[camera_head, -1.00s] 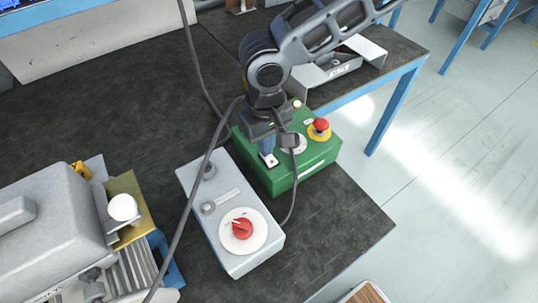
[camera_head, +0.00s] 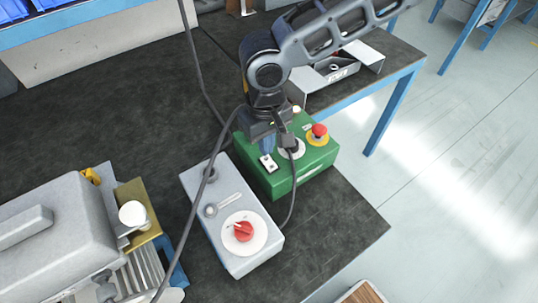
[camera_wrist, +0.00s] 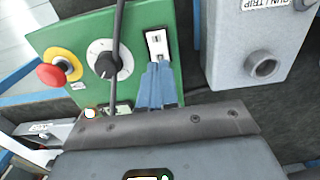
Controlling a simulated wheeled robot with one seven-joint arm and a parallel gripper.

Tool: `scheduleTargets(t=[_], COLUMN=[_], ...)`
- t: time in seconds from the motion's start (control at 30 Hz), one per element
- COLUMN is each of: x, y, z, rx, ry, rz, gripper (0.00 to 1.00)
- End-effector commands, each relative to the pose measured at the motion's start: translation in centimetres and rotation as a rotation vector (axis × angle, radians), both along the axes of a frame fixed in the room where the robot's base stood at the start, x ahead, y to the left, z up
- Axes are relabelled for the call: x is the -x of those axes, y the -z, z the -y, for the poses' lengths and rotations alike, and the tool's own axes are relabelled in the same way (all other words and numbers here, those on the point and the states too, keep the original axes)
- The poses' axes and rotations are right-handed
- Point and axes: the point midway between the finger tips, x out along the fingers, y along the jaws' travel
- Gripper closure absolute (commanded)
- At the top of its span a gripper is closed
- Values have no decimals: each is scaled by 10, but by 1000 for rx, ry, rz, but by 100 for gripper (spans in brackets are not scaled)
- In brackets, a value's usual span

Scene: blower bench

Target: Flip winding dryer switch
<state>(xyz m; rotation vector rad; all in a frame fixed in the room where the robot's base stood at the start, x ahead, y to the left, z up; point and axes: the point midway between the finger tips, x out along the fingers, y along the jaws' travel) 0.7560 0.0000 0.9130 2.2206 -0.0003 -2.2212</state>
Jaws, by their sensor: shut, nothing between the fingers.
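A green control box (camera_head: 318,158) stands on the dark bench. It carries a small black-and-white rocker switch on a white plate (camera_head: 269,163), which also shows in the wrist view (camera_wrist: 156,43). No readable label ties this switch to the winding dryer. My gripper (camera_head: 267,152) is over the green box, beside the switch plate. In the wrist view its blue fingers (camera_wrist: 157,66) are together and empty, with their tips just below the rocker. I cannot tell whether they touch the plate. The rocker's position is too small to judge.
The green box also has a red mushroom button (camera_head: 319,130) on a yellow ring and a black knob on a white dial (camera_wrist: 103,59). A grey box (camera_head: 225,190) with a red rotary knob (camera_head: 243,231) stands close by. A dark cable (camera_head: 195,210) hangs across it.

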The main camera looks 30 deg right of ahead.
Motion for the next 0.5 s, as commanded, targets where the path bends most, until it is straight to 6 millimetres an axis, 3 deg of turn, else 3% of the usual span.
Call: scheduleTargets(t=[0.5], x=[0], y=[-38], z=[0], rx=[-1], ry=[2], rz=[0], gripper=[100])
